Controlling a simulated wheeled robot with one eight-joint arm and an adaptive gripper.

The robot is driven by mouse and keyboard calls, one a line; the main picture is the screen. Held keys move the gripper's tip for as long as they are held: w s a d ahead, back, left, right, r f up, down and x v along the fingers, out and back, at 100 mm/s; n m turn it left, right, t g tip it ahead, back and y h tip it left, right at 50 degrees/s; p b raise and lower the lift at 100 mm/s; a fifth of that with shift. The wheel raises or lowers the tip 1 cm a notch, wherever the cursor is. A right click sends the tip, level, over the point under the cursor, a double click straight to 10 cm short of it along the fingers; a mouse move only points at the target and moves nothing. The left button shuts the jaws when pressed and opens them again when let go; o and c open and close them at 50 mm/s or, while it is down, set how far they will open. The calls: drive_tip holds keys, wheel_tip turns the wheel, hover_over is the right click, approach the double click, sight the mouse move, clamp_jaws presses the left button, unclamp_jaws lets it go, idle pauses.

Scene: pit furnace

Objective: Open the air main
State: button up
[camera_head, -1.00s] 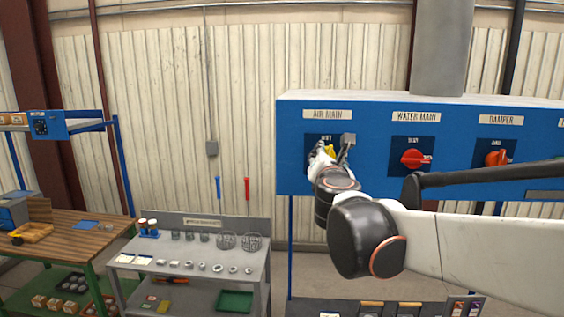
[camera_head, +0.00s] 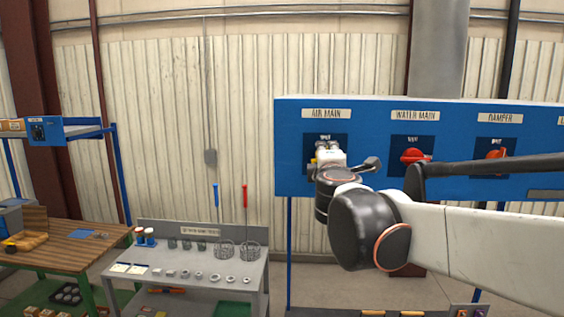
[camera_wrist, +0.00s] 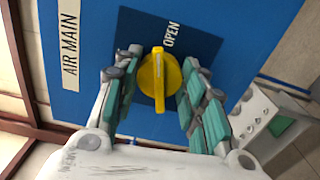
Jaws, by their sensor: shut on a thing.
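The yellow air main knob (camera_wrist: 159,80) sits on a dark blue square plate (camera_wrist: 205,38) under the AIR MAIN label (camera_wrist: 70,42). In the wrist view its raised bar runs nearly in line with the word OPEN (camera_wrist: 172,34), which lies just beyond its upper end. My gripper (camera_wrist: 160,62) is shut on the knob, one green-padded finger on each side. In the head view my gripper (camera_head: 328,150) is at the plate below the AIR MAIN label (camera_head: 326,114) and hides most of the knob.
The blue panel (camera_head: 290,150) also carries a red water main knob (camera_head: 414,156) and a damper knob (camera_head: 497,156) to the right. A grey bench (camera_head: 255,270) with small parts and baskets stands lower left, beside a wooden table (camera_head: 75,250).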

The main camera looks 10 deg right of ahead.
drive_tip(key=shift+f+m+b, duration=0.1)
drive_tip(key=shift+m+b, duration=0.3)
drive_tip(key=shift+m, duration=1.3)
drive_tip(key=o, duration=1.1)
drive_tip(key=v, duration=1.2)
